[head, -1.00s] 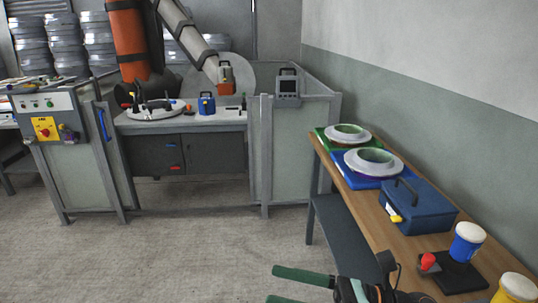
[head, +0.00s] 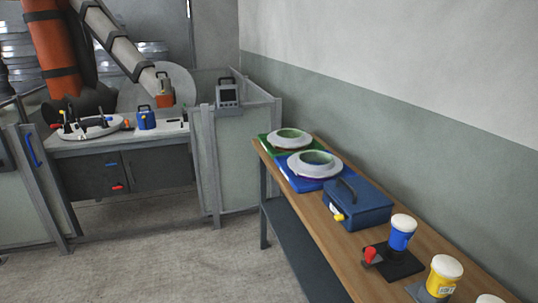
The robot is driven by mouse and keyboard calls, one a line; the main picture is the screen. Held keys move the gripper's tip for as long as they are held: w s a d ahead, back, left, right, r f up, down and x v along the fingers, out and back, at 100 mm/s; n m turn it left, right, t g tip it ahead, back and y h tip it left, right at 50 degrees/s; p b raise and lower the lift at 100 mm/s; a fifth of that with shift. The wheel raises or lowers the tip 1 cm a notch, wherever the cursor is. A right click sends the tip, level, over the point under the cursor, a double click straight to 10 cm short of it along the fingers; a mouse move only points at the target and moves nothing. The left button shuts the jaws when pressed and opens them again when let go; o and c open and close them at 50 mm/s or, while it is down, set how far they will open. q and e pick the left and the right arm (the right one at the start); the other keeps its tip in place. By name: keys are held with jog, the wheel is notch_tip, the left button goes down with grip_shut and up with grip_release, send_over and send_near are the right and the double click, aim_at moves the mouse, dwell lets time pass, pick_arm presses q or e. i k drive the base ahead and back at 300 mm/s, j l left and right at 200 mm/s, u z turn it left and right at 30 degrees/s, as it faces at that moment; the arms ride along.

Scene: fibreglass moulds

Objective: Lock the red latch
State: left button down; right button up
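Several small red parts show in the head view, and I cannot tell for sure which is the red latch. A red handle (head: 118,187) is on the grey cabinet under the workbench at the left, below a blue handle (head: 111,165). A small orange-red handle also shows on the round white fixture (head: 92,131) on the workbench. Whether any of these is locked is too small to tell. Neither of my grippers is in view.
The wooden table (head: 318,222) carries two ring-shaped moulds (head: 315,164), a blue toolbox (head: 358,207) and blue and yellow tubs (head: 402,232). Grey fence panels (head: 238,152) flank the workbench, with an orange robot arm above it. The floor (head: 165,255) in front is clear.

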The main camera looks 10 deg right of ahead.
aim_at(371, 260)
jog(key=k+j+z, duration=0.1)
jog(key=z, duration=1.2)
